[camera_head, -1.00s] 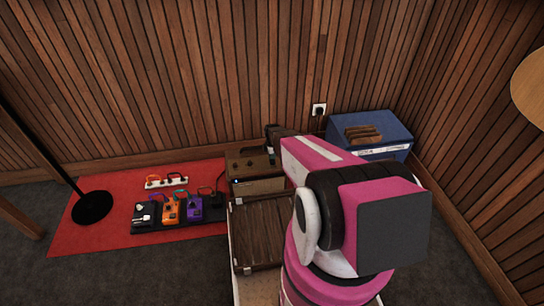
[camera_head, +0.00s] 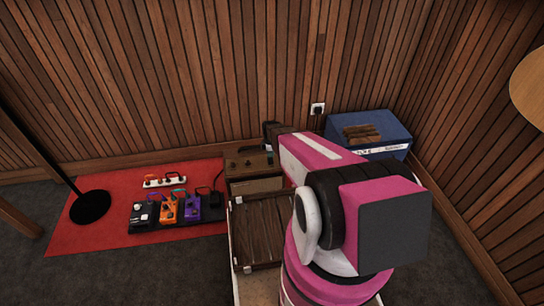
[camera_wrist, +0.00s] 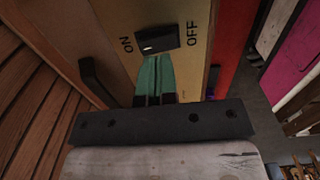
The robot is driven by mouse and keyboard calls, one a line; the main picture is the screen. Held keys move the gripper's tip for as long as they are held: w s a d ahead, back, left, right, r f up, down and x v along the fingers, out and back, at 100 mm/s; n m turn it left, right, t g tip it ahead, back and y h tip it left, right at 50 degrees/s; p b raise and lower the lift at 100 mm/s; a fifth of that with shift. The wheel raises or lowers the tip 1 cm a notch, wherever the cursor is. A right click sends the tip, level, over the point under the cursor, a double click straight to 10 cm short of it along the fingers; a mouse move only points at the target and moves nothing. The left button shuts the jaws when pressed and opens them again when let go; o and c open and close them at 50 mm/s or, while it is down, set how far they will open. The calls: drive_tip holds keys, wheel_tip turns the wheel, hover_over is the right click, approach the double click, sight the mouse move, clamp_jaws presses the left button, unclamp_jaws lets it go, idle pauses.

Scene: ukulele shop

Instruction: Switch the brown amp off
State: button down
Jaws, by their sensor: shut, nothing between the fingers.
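The brown amp (camera_head: 255,186) stands against the back wall, at the right end of the red mat, partly hidden by my arm. In the wrist view its tan panel (camera_wrist: 111,18) carries a black rocker switch (camera_wrist: 158,40) between the printed words ON on the left and OFF on the right. I cannot tell which side is pressed. My gripper (camera_wrist: 154,60) is shut and empty, its teal fingertips together at the switch's near edge. I cannot tell whether they touch it. In the head view the fingertips are hidden.
A dark handle (camera_wrist: 97,82) lies left of the fingers. A blue box (camera_head: 386,130) stands to the right. A pedalboard (camera_head: 178,222) with several pedals and a white power strip (camera_head: 165,182) lie on the red mat (camera_head: 85,235). A brown slatted case (camera_head: 257,232) is in front.

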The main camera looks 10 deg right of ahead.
sight(271, 162)
wheel_tip(271, 162, up, 11)
drive_tip(key=s, duration=0.1)
drive_tip(key=shift+s+r, duration=0.15)
idle(0.5)
